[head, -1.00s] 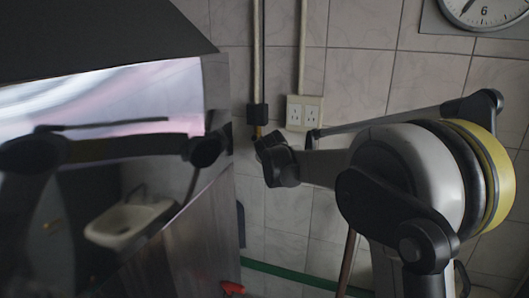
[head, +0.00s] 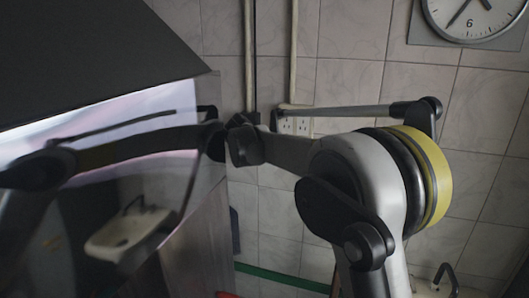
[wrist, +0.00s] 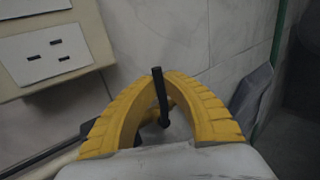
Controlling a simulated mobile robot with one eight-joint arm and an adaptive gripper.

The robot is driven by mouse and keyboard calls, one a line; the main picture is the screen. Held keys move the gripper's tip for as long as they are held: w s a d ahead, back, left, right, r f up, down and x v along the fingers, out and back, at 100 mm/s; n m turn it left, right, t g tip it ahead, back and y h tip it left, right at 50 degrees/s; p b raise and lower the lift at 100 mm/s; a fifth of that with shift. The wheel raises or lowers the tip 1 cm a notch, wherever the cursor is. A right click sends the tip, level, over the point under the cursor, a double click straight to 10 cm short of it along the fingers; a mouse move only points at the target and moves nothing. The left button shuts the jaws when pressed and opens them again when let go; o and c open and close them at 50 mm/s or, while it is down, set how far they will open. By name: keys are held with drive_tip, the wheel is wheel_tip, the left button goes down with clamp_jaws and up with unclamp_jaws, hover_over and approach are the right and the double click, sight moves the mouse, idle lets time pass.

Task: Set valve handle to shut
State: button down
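A thin black bar (wrist: 161,98), which looks like the valve handle, stands almost upright in the wrist view. My gripper's yellow ridged fingers (wrist: 160,78) arch in from both sides and their tips come together at the bar's upper part, with no clear gap. They look shut on it. A dull yellow fitting (wrist: 182,117) shows partly behind the bar, between the fingers; its join to the bar is unclear. In the head view my arm hides the handle, and the fingers cannot be made out there.
A wall socket (head: 303,124) is behind my arm, and its plate (wrist: 45,55) is close at upper left in the wrist view. Pipes (head: 250,60) run up the tiled wall. A shiny metal hood and panel (head: 205,215) stands close on the left. A clock (head: 470,15) hangs at upper right.

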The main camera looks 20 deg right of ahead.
idle(0.4)
drive_tip(key=c, duration=1.5)
unclamp_jaws()
drive_tip(key=shift+a+r, duration=0.1)
wheel_tip(320, 180, up, 10)
drive_tip(key=s+f+m+g+y+b, duration=0.1)
drive_tip(key=s+f+m+y+b, duration=0.15)
drive_tip(key=s+f+b, duration=0.7)
drive_tip(key=s+f+m+y+b, duration=0.1)
drive_tip(key=s+f+m+b, duration=0.35)
drive_tip(key=s+f, duration=0.9)
drive_tip(key=s+a+f+m+y+b, duration=0.1)
drive_tip(key=s+f+b, duration=0.2)
drive_tip(key=s+f, duration=0.4)
drive_tip(key=s+a+f+m+b, duration=0.1)
drive_tip(key=s+a+f+b, duration=0.1)
drive_tip(key=s+f, duration=0.5)
drive_tip(key=s+a+f+m+g+y+b, duration=0.1)
drive_tip(key=s+f+b, duration=0.4)
drive_tip(key=s, duration=0.5)
drive_tip(key=shift+a+f+m+y, duration=0.2)
drive_tip(key=shift+f+m, duration=0.1)
drive_tip(key=shift+f, duration=0.4)
drive_tip(key=shift+a+f+m+y, duration=0.15)
drive_tip(key=shift+f+m, duration=0.15)
drive_tip(key=shift+f, duration=0.35)
